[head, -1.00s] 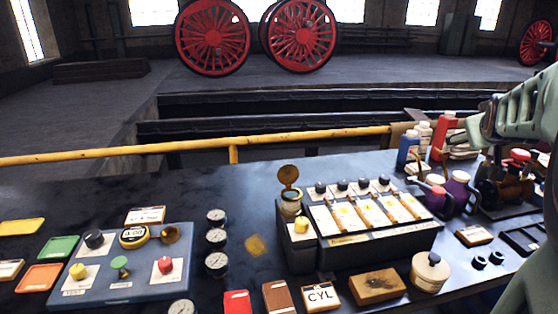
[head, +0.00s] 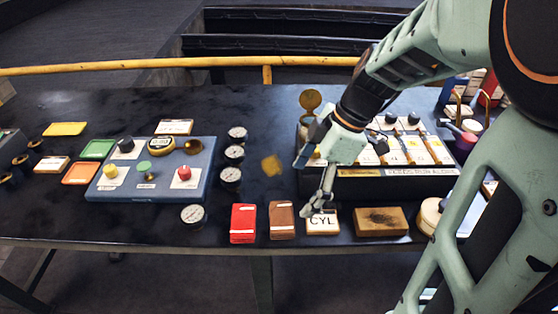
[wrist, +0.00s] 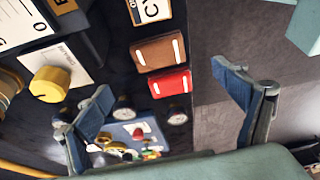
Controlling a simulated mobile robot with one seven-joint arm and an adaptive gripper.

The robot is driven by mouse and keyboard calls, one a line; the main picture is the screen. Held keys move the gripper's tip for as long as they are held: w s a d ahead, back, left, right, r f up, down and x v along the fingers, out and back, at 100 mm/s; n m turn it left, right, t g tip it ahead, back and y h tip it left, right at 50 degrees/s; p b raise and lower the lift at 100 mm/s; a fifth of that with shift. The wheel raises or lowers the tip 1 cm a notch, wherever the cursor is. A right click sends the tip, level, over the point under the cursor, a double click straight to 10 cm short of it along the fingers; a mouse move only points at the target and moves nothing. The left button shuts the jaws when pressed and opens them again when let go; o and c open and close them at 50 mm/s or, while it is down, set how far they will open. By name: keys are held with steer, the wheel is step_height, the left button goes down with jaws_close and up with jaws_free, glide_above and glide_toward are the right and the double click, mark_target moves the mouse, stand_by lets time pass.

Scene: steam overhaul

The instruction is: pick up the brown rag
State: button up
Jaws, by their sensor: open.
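The brown rag (head: 282,221) is a small folded rectangle with white stripes at its ends. It lies on the dark bench near the front edge, between the red rag and the CYL sign in the head view. In the wrist view the brown rag (wrist: 159,52) shows above the red one, beyond my fingertips and roughly between them. My gripper (head: 312,190) is open and empty, above the bench just right of the brown rag. Its two spread fingers also show in the wrist view (wrist: 165,88). Nothing hides the rag.
A red folded rag (head: 243,223) lies close left of it. The CYL sign (head: 323,223) and a wooden block (head: 381,221) lie to the right. A black rack (head: 395,186) stands behind my gripper. A blue control panel (head: 118,192) and gauges (head: 193,214) are left.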

glide_above(283, 216)
steer(key=d, duration=0.2)
step_height(283, 216, down, 5)
steer(key=shift+x, duration=2.8)
steer(key=shift+d, duration=0.2)
steer(key=c, duration=1.2)
steer(key=shift+c, duration=0.2)
steer(key=shift+w+r, duration=0.1)
steer(key=shift+r, duration=0.05)
